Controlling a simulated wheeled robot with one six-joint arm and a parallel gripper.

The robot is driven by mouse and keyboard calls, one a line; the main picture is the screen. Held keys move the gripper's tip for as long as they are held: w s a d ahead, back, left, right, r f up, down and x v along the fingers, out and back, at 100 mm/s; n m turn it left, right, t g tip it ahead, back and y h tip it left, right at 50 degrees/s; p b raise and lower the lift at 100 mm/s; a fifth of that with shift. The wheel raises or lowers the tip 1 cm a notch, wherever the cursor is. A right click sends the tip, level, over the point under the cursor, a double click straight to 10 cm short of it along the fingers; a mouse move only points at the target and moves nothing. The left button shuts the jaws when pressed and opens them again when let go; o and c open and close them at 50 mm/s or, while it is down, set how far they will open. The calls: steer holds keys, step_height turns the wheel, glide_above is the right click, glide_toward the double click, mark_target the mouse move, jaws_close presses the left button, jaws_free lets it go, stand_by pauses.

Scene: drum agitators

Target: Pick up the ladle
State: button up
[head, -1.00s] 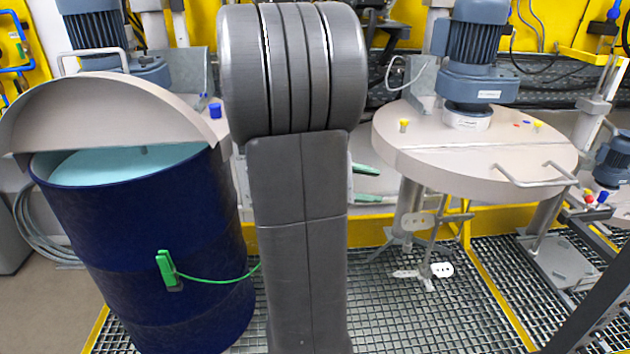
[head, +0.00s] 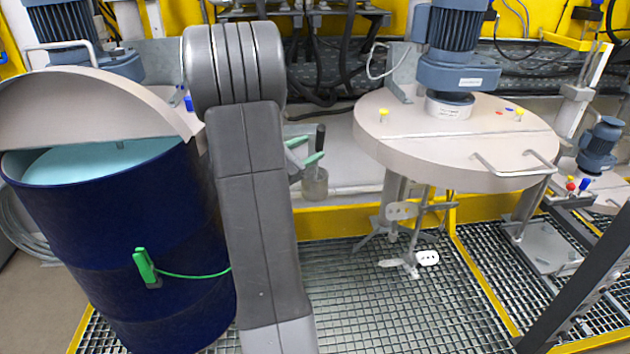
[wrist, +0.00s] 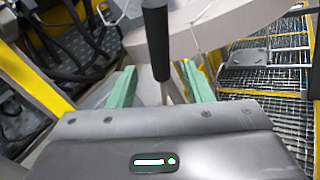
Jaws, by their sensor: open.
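The ladle's black handle (head: 320,138) stands upright near the back in the head view, just right of my arm. A small grey cup-shaped part (head: 315,183) sits at its lower end; I cannot tell whether it is the ladle's bowl or a holder. My gripper (head: 305,151) has green fingers and is open beside the handle. In the wrist view the black handle (wrist: 155,45) rises between the two spread fingers of the gripper (wrist: 159,72), with a visible gap on each side. Its lower end is hidden by my gripper body.
A blue drum (head: 110,235) with a half-open lid stands at left, with a green clamp (head: 145,267) and cable. A round beige lid (head: 450,140) with a motor (head: 455,50) is at right, close to the ladle. An agitator (head: 410,235) hangs below it over the grating (head: 365,310).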

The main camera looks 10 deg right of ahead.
mark_target(316, 144)
steer(key=x, duration=0.1)
steer(key=p+x, duration=0.1)
steer(key=x, duration=0.1)
steer(key=p+x, duration=0.1)
steer(key=x, duration=0.1)
steer(key=shift+d+r, duration=0.3)
steer(key=shift+r, duration=0.05)
steer(key=shift+w+d, duration=0.25)
steer(key=shift+d, duration=0.05)
jaws_close()
